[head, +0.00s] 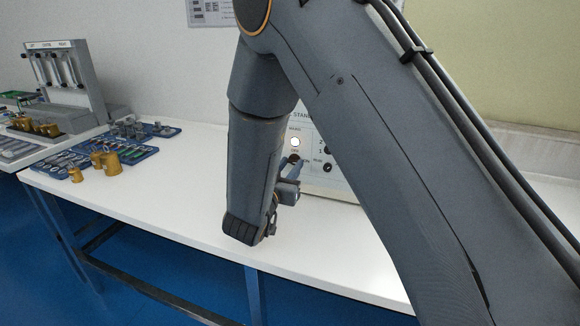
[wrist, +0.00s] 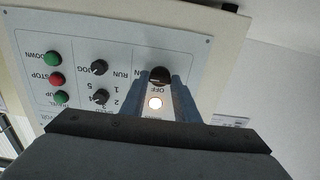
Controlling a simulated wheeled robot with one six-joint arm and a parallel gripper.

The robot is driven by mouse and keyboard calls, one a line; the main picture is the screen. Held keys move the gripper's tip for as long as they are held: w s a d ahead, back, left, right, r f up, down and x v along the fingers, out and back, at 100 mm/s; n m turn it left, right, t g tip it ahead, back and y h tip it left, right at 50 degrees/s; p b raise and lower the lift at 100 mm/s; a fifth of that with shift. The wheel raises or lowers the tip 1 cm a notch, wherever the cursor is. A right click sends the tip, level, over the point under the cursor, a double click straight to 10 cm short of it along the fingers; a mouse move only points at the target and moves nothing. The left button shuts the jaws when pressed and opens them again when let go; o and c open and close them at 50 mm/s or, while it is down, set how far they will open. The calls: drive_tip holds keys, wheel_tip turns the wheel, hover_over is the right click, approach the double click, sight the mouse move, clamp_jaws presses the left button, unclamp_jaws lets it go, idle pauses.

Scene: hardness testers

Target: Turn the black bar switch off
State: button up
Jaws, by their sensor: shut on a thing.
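The black bar switch (wrist: 159,75) is on a pale grey control panel (wrist: 120,40), which appears upside down in the wrist view. An OFF label is beside it, and another label is partly hidden by a finger. My gripper (wrist: 160,80) has its two blue-grey fingers on either side of the switch, shut on it. A round white lamp (wrist: 155,103) near the switch is lit. In the head view my gripper (head: 291,166) is at the panel (head: 338,182), and my arm hides much of the panel. The bar's exact angle is hard to tell.
Two other black knobs, the RUN/JOG knob (wrist: 99,67) and a numbered knob (wrist: 100,98), are beside the switch. Green and red buttons (wrist: 55,79) are farther left. Blue trays (head: 130,150) with metal parts and brass weights (head: 108,162) stand on the white bench (head: 190,205).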

drive_tip(key=shift+n+p, duration=0.3)
drive_tip(key=shift+p, duration=0.05)
drive_tip(key=n+p, duration=0.2)
drive_tip(key=n, duration=0.1)
drive_tip(key=shift+r+p, duration=0.15)
drive_tip(key=shift+p, duration=0.25)
drive_tip(key=n+p, duration=0.3)
drive_tip(key=n, duration=0.2)
drive_tip(key=shift+n+p, duration=0.3)
drive_tip(key=shift+p, duration=0.1)
drive_tip(key=n+p, duration=0.2)
drive_tip(key=n, duration=0.2)
drive_tip(key=shift+n+p, duration=0.95)
drive_tip(key=shift+n, duration=1.25)
drive_tip(key=shift+f, duration=0.2)
drive_tip(key=o, duration=1)
drive_tip(key=shift+o, duration=0.2)
